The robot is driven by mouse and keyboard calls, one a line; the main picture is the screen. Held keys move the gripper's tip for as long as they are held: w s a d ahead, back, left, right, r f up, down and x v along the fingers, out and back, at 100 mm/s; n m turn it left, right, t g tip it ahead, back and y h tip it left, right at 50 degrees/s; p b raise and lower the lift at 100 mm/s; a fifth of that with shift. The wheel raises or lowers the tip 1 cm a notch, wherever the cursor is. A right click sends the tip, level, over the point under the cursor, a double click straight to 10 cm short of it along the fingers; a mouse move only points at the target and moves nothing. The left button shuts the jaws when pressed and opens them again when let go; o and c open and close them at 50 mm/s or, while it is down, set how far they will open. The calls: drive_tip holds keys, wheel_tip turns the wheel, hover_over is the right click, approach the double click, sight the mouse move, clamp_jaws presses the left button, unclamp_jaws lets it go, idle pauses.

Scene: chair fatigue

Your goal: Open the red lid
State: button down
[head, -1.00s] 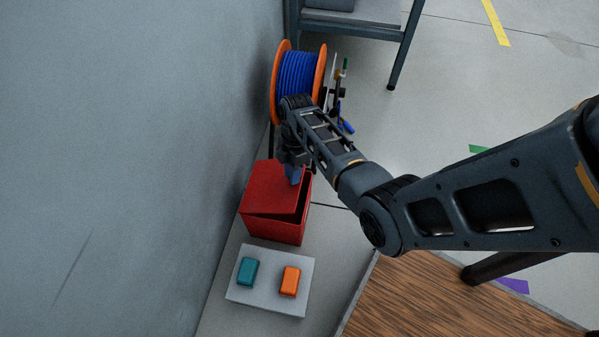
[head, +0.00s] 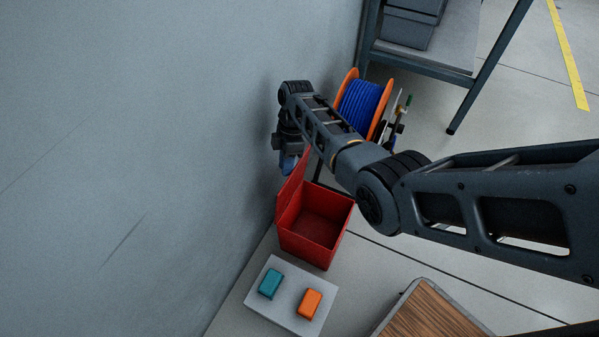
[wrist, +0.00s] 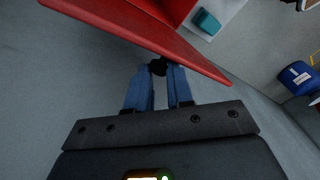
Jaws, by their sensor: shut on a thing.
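The red lid (head: 292,187) stands tilted up on the wall side of the red box (head: 314,258), whose inside is open to view and looks empty. In the wrist view the lid (wrist: 130,24) runs across the top, edge towards me. My gripper (head: 288,165) is beside the raised lid, between it and the wall. In the wrist view the blue fingers of my gripper (wrist: 160,76) are shut on a small black knob (wrist: 158,67) at the lid's outer face.
A grey panel (head: 264,299) in front of the box carries a teal block (head: 270,283) and an orange block (head: 309,304). A blue cable reel (head: 360,104) stands behind the box. The grey wall (head: 130,130) is close on the left. A wooden-topped surface (head: 430,315) is at the lower right.

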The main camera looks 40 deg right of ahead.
drive_tip(key=shift+w+d+f+b, duration=0.1)
drive_tip(key=shift+w+f+b, duration=0.45)
drive_tip(key=shift+f, duration=0.25)
drive_tip(key=shift+w, duration=0.1)
drive_tip(key=c, duration=1)
unclamp_jaws()
drive_tip(key=p+v, duration=0.1)
drive_tip(key=v, duration=0.2)
drive_tip(key=p+v, duration=0.1)
drive_tip(key=v, duration=0.2)
drive_tip(key=w+p+v, duration=0.1)
drive_tip(key=v, duration=0.2)
drive_tip(key=shift+r, duration=0.1)
